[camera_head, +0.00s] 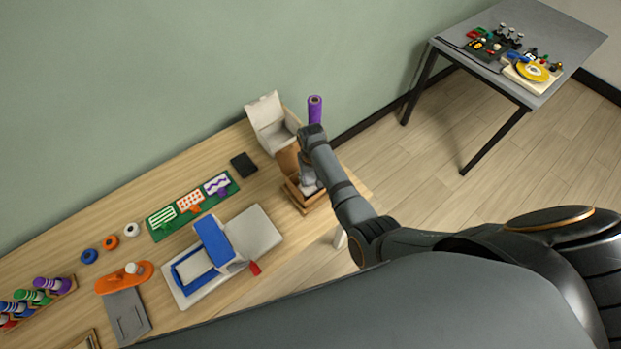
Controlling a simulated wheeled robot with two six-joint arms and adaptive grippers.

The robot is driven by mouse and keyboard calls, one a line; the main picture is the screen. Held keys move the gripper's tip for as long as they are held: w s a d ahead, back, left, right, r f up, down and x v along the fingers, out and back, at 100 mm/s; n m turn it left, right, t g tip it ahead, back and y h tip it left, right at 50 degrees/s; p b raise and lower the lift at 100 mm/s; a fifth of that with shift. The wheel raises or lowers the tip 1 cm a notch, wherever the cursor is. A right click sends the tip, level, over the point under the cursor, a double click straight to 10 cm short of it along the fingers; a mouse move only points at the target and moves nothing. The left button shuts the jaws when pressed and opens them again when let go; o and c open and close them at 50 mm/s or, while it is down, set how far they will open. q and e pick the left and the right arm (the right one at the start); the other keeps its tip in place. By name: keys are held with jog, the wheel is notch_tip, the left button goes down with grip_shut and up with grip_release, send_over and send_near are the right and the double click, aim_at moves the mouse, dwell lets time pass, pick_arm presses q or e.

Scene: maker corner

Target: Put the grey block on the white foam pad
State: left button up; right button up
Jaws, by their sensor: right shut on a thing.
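My right gripper (310,183) reaches in from the right and points down over a small wooden tray (302,208) near the right end of the wooden table. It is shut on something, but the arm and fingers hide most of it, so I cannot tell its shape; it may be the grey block. A small pale patch shows beside the fingers inside the tray, and I cannot tell whether it is the white foam pad. My left gripper is out of view.
A black block (243,164), a green board (165,229) and a blue-framed press (213,240) lie to the left. A grey table (460,50) stands far right.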

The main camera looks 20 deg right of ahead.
aim_at(311, 182)
jog(key=shift+w+f+b, duration=0.15)
jog(key=shift+f+b, duration=0.25)
jog(key=shift+b, duration=0.1)
jog(key=f+b, duration=0.3)
jog(key=shift+w+f, duration=0.1)
jog(key=shift+w, duration=0.25)
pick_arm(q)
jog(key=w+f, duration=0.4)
pick_arm(e)
jog(key=shift+w+d, duration=0.1)
jog(key=shift+d, duration=0.05)
jog(key=shift+c, duration=0.6)
jog(key=shift+s, duration=0.2)
jog(key=o, duration=0.9)
jog(key=shift+f, duration=0.1)
jog(key=o, duration=0.4)
jog(key=shift+w, duration=0.1)
jog(key=shift+c, duration=0.2)
notch_tip(311, 182, up, 10)
jog(key=p, duration=1)
jog(key=shift+r+p, duration=0.25)
jog(key=shift+p, duration=0.1)
jog(key=shift+r+b, duration=0.6)
jog(key=shift+r, duration=0.1)
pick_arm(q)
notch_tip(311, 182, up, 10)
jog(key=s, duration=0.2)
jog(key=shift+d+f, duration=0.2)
pick_arm(e)
jog(key=shift+r, duration=0.2)
